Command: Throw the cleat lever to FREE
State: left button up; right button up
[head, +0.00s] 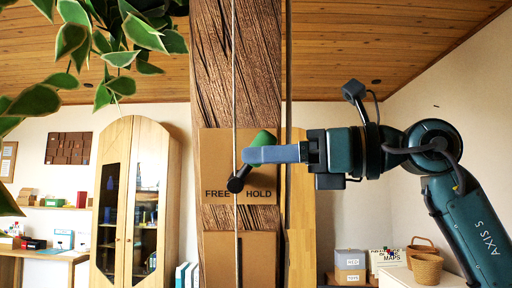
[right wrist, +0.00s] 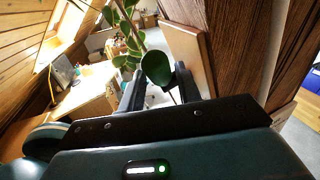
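The cleat lever has a green knob (head: 262,138) and a black pivot end (head: 236,184). It is mounted on a brown panel (head: 262,216) on the timber post, lettered FREE at left and HOLD at right. The lever leans up and to the right from its pivot, the knob above HOLD. My right gripper (head: 250,155) comes in from the right, a finger covering the lever's middle. In the right wrist view the round green knob (right wrist: 156,68) fills the gap between its fingertips, which look closed on it; exact contact is hard to see. My left gripper is out of view.
A pale rope (head: 235,75) runs down the post (head: 262,60) past the lever. Leaves (head: 105,45) hang at upper left. A wooden cabinet (head: 133,200) stands at left, and boxes and a basket (head: 426,268) sit at lower right.

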jog(key=shift+x, duration=1)
grip_shut()
